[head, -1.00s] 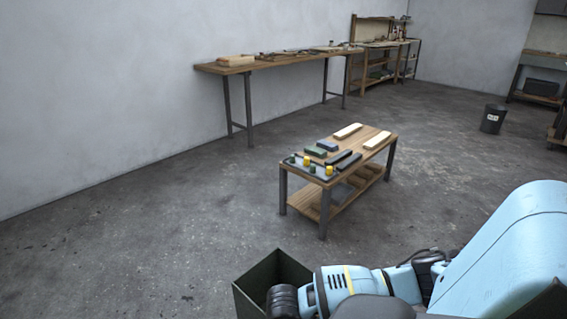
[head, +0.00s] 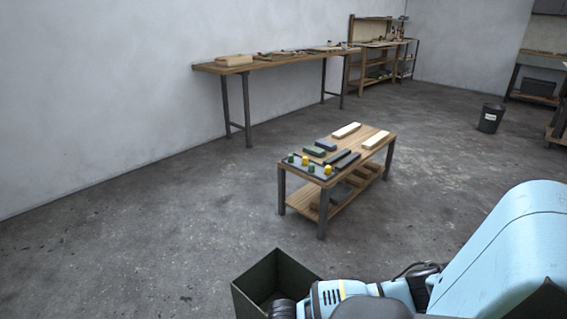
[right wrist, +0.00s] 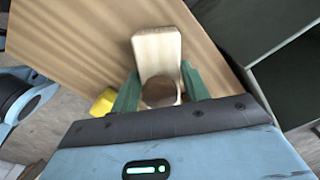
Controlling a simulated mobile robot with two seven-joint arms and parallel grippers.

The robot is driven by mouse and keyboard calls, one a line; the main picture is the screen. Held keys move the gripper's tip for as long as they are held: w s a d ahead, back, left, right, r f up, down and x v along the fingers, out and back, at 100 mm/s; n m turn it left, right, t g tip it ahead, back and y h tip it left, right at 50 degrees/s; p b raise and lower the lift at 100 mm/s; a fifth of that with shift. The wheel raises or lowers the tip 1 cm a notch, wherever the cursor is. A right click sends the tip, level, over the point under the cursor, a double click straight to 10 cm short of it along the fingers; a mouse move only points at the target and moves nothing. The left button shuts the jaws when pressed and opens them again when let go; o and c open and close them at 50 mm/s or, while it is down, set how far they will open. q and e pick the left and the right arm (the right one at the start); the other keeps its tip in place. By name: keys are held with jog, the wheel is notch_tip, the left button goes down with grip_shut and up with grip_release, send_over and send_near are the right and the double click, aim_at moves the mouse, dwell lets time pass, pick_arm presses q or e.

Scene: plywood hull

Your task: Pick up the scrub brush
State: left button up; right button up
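In the right wrist view, a pale wooden piece with a rounded brown part (right wrist: 158,52) at its near end lies over a wooden surface. I take it to be the scrub brush; no bristles show. My right gripper (right wrist: 160,78) has one green finger on each side of it. The fingers stand apart and look open, very close to its sides; contact is hard to judge. In the head view, my blue right arm reaches in from the lower right and its fingers are hidden. My left gripper is not in view.
A dark green open bin (head: 252,276) stands close by at the bottom of the head view. A yellow object (right wrist: 103,102) is beside the left finger. A low table (head: 358,158) with blocks and a tray stands further off. A long bench (head: 290,60) lines the wall.

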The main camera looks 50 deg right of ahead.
jog(key=c, duration=0.4)
jog(key=shift+o, duration=0.2)
jog(key=shift+r, duration=0.1)
jog(key=shift+r, duration=0.6)
notch_tip(320, 180, up, 3)
jog(key=shift+f+p, duration=0.15)
jog(key=shift+p, duration=0.25)
jog(key=s+a, duration=0.3)
jog(key=s, duration=0.1)
jog(key=s+a, duration=0.3)
jog(key=s, duration=0.1)
jog(key=s+a+r, duration=0.1)
jog(key=s+a, duration=0.2)
jog(key=s, duration=0.1)
jog(key=shift+s+a+p, duration=0.35)
jog(key=shift+s, duration=0.05)
jog(key=o, duration=0.4)
jog(key=shift+c, duration=1.4)
